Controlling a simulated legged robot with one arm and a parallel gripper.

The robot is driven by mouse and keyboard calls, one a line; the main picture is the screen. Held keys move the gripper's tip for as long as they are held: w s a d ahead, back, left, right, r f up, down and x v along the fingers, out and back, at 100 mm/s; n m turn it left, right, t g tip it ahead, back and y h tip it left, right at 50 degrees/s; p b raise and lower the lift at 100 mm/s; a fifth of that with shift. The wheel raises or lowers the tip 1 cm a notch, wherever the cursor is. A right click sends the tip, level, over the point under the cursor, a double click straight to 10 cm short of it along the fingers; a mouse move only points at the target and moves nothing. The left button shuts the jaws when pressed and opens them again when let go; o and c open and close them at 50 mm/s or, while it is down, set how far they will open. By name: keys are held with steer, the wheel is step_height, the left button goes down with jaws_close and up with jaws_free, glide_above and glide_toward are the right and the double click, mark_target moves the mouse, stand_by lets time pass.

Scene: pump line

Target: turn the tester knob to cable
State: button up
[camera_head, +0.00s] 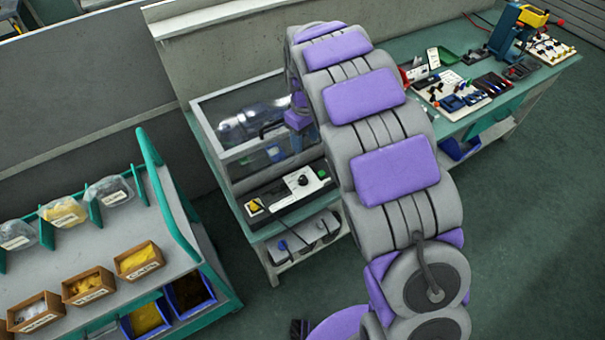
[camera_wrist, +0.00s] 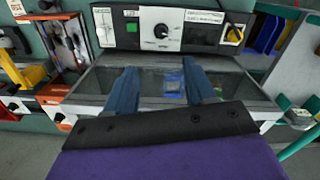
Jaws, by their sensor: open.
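The tester is a dark panel (camera_head: 262,200) along the front of a glass case in the head view. In the wrist view its panel (camera_wrist: 190,42) runs across the top. A black knob (camera_wrist: 161,31) sits on a white plate near the panel's middle; it also shows in the head view (camera_head: 303,181). The labels and the knob's setting are too small to read. My gripper (camera_wrist: 157,80) is open and empty, its two blue fingers apart. The fingertips point towards the panel and are clear of the knob. In the head view my arm hides part of the case.
A green button (camera_wrist: 131,13) and a yellow switch (camera_wrist: 235,35) flank the knob. The glass case (camera_head: 240,118) holds a clear cylindrical object. A rack with small boxes (camera_head: 139,261) stands at left. A bench (camera_head: 455,60) with tools stands at back right.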

mark_target(303, 177)
steer(key=f+b, duration=0.1)
steer(key=f, duration=0.5)
steer(key=f+b, duration=0.1)
steer(key=f, duration=0.5)
steer(key=f+b, duration=0.1)
steer(key=f, duration=0.5)
steer(key=shift+w+a, duration=0.3)
jaws_close()
